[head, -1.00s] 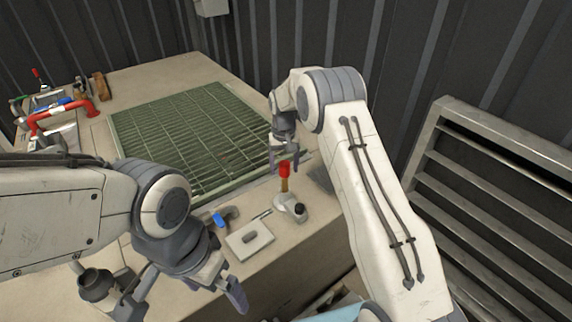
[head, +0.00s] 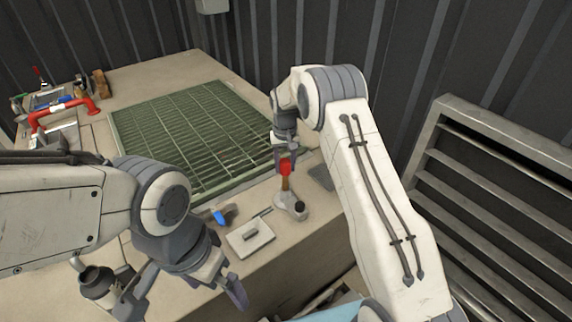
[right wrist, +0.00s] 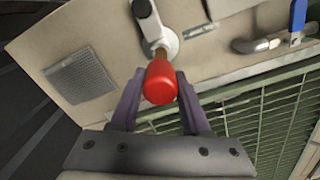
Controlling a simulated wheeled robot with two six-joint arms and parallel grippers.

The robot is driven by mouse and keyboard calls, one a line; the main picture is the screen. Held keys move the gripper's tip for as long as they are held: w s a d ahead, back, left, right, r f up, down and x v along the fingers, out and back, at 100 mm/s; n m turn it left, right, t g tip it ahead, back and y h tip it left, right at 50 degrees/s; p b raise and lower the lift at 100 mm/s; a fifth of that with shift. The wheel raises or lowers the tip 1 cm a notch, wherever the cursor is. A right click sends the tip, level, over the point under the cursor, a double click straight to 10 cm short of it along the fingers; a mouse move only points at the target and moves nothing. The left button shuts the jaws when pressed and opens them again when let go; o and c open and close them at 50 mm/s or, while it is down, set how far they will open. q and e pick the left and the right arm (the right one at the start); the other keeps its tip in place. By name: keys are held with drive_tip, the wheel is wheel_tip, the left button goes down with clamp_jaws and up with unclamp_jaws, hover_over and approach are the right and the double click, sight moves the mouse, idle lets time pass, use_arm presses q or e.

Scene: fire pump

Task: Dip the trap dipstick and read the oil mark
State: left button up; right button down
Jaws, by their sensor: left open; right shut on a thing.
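The dipstick has a red handle (head: 286,167) and a brownish shaft, and stands upright at the grey trap fitting (head: 282,205). My right gripper (head: 285,156) is shut on the red handle from above. In the right wrist view the red handle (right wrist: 161,82) sits between the two fingers, with the shaft running to the round fitting (right wrist: 160,44) beyond. The shaft's lower end and any oil mark are hidden. My left gripper (head: 190,287) is open and empty at the lower left, above the front of the bench.
A pale plate (head: 250,236) with a small dark piece lies left of the trap. A blue-handled valve (head: 220,216) is beside it. A green grating (head: 185,140) covers the bench middle. A louvred metal panel (head: 500,200) is at right.

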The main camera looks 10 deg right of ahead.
idle(0.9)
wheel_tip(320, 180, up, 15)
drive_tip(key=p, duration=0.7)
drive_tip(key=shift+f+p, duration=0.2)
drive_tip(key=shift+p, duration=0.15)
drive_tip(key=shift+w, duration=0.1)
drive_tip(key=shift+c, duration=1.8)
unclamp_jaws()
drive_tip(key=shift+r, duration=0.15)
